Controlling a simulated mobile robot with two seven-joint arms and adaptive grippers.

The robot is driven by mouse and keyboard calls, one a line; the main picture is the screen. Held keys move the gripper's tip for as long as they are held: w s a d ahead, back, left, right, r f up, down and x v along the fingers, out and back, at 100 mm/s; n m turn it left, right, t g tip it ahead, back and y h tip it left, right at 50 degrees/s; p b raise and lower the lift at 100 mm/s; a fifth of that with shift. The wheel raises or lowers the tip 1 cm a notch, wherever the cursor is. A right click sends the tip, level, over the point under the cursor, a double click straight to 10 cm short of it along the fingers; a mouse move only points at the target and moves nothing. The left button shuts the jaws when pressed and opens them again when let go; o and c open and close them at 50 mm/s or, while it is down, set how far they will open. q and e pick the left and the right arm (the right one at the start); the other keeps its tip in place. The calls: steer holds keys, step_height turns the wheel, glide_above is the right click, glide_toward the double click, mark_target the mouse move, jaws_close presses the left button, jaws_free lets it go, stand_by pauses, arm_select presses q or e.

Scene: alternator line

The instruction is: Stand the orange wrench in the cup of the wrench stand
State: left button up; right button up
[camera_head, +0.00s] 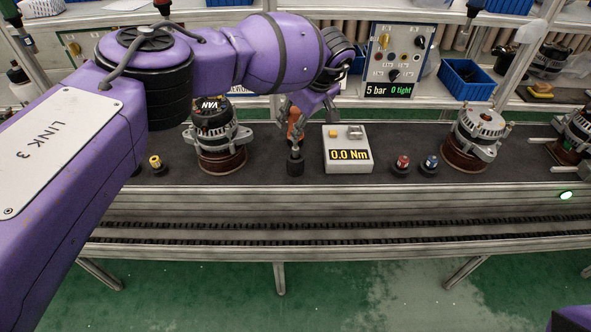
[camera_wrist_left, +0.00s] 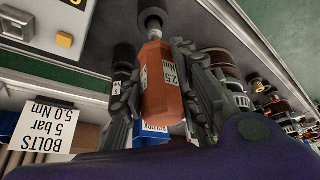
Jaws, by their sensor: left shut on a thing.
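The orange wrench (camera_head: 294,124) is upright in the head view, its dark lower end directly over or in the small black cup of the wrench stand (camera_head: 295,169). I cannot tell whether that end is inside the cup. My left gripper (camera_head: 307,108) is shut on the orange handle from above and behind. In the left wrist view the orange wrench (camera_wrist_left: 162,88) sits between both fingers of my left gripper (camera_wrist_left: 160,100), with its grey head pointing to the top edge. My right gripper is not in view.
A torque tester reading 0.0 Nm (camera_head: 347,149) stands close right of the cup. An alternator (camera_head: 219,140) stands to the left, another (camera_head: 477,135) to the right. Small yellow (camera_head: 155,163), red (camera_head: 401,163) and blue (camera_head: 430,164) pieces stand along the dark bench mat.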

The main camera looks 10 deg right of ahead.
arm_select(q)
steer(key=shift+f, duration=0.2)
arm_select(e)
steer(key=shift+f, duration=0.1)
arm_select(q)
steer(key=shift+f, duration=0.4)
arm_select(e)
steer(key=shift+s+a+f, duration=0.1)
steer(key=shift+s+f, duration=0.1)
arm_select(q)
steer(key=shift+f, duration=0.1)
steer(key=shift+f+b, duration=0.35)
steer(key=shift+f, duration=0.15)
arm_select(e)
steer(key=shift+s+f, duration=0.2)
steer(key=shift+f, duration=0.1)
arm_select(q)
steer(key=shift+f, duration=0.2)
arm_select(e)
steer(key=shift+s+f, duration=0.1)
arm_select(q)
steer(key=shift+f, duration=0.4)
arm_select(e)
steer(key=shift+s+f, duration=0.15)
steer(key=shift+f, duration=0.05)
arm_select(q)
steer(key=shift+f, duration=0.2)
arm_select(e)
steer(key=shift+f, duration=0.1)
